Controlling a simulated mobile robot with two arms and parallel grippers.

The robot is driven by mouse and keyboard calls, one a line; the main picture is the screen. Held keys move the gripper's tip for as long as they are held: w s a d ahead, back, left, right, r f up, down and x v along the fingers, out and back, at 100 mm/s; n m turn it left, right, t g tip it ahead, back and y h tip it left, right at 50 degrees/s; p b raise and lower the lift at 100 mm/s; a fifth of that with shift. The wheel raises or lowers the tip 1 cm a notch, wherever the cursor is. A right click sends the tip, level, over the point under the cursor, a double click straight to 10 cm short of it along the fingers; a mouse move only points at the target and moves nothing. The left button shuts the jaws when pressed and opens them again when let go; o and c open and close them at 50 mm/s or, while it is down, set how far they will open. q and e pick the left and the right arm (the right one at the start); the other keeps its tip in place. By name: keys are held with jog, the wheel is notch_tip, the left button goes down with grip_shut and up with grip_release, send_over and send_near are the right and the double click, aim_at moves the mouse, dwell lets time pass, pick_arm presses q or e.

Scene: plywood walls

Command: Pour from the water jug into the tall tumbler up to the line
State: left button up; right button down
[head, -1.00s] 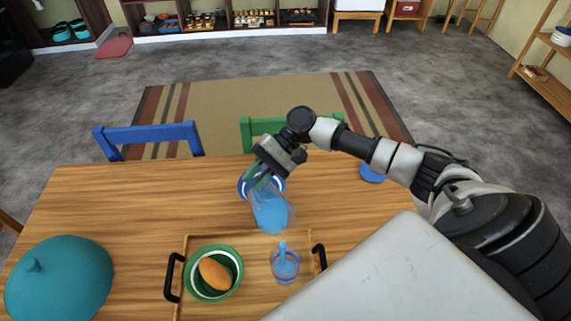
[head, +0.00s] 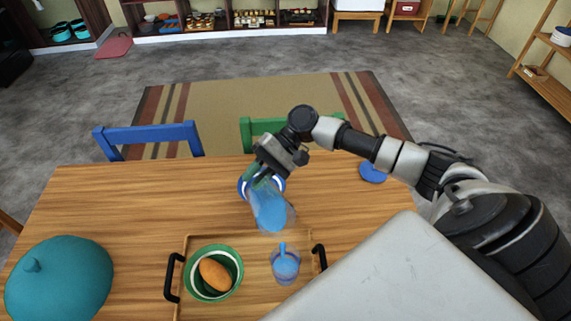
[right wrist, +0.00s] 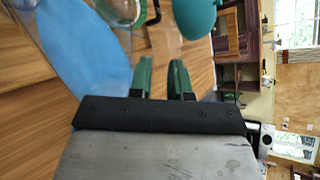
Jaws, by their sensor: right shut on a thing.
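The clear water jug (head: 271,210), with blue water in it, is tilted over the table, its mouth toward the tumbler. My right gripper (head: 268,172) is shut on it at its upper back side; the exact grip is partly hidden. The tall tumbler (head: 286,268) stands upright on the right part of the tray (head: 240,237). A blue stream shows at the tumbler's mouth, and blue water is inside it. The line on it is too small to make out. In the right wrist view the jug (right wrist: 85,60) fills the left side, beside the green fingers (right wrist: 160,78). My left gripper is out of view.
A green bowl (head: 237,288) with an orange-brown food item (head: 214,273) sits left of the tumbler. A teal dome (head: 60,285) stands at the left. A blue disc (head: 373,173) lies at the back right. A blue-and-white round item (head: 244,187) is partly hidden behind the jug.

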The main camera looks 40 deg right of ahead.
jog(key=shift+s+r, duration=0.15)
jog(key=shift+r, duration=0.15)
dwell(0.7)
jog(key=f, duration=0.1)
jog(key=w+f+m+g, duration=0.1)
jog(key=f, duration=0.1)
jog(key=shift+w+d+f+y+b, duration=0.1)
jog(key=shift+w+f+y+b, duration=0.1)
jog(key=shift+y+b, duration=0.15)
jog(key=shift+w+d+f+m+g+y, duration=0.15)
jog(key=shift+w+f+m+g+y, duration=0.15)
jog(key=shift+w+m+g, duration=0.1)
jog(key=shift+f, duration=0.1)
jog(key=shift+w+d+f+m+g+y+b, duration=0.15)
jog(key=shift+w+f+m+g+y+b, duration=0.1)
jog(key=shift+w+f+m+g+b, duration=0.25)
jog(key=w+m+y+b, duration=0.1)
jog(key=w+f+m+g+y+b, duration=0.1)
jog(key=m, duration=0.1)
jog(key=w+d+m+y+b, duration=0.1)
jog(key=shift+w+f+m+g+b, duration=0.25)
jog(key=shift+f+m+g+b, duration=0.1)
jog(key=shift+f+m+g, duration=0.05)
